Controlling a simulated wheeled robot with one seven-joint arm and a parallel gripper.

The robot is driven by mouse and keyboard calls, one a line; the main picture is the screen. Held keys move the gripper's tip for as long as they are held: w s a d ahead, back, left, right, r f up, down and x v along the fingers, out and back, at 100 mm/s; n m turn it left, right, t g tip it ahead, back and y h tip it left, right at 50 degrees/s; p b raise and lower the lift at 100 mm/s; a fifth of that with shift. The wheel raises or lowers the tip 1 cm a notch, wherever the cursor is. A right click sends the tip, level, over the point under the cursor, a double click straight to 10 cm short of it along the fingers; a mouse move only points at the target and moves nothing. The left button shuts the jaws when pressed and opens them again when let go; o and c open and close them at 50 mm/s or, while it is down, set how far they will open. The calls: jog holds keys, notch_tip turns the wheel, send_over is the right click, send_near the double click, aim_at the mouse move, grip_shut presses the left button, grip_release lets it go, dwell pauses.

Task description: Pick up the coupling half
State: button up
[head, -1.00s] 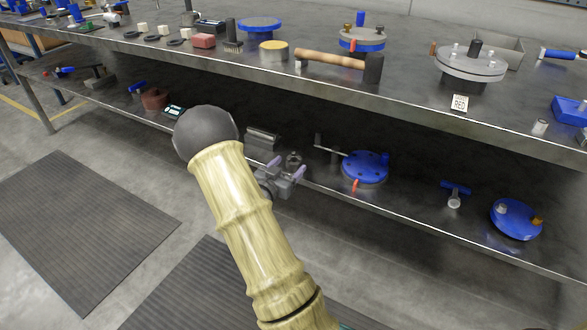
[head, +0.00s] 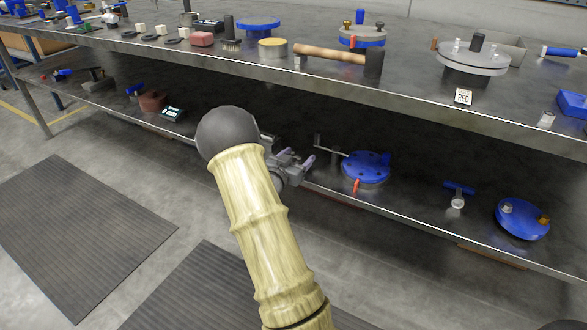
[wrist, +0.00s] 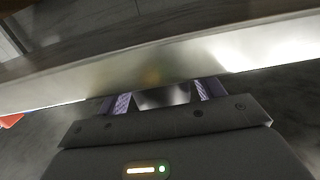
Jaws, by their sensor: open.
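My gripper (head: 297,160) is at the front edge of the lower shelf (head: 400,205), with its two purple fingers apart. In the wrist view the fingers (wrist: 166,93) point at a bright metal shelf edge (wrist: 60,85), with a dark grey patch between them that I cannot identify. I cannot make out the coupling half for certain in the current views. The part of the shelf behind my arm and gripper is hidden. I see nothing held.
A blue flanged disc (head: 366,167) with an orange-red part lies right of my gripper. A blue T-handled part (head: 458,193) and a blue round lid (head: 522,218) lie farther right. The upper shelf (head: 420,90) overhangs, holding a hammer (head: 335,55).

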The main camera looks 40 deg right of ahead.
aim_at(296, 156)
jog(key=shift+w+a, duration=0.1)
jog(key=shift+a, duration=0.05)
jog(key=c, duration=1.2)
jog(key=shift+r, duration=0.1)
notch_tip(296, 156, up, 10)
jog(key=p, duration=0.5)
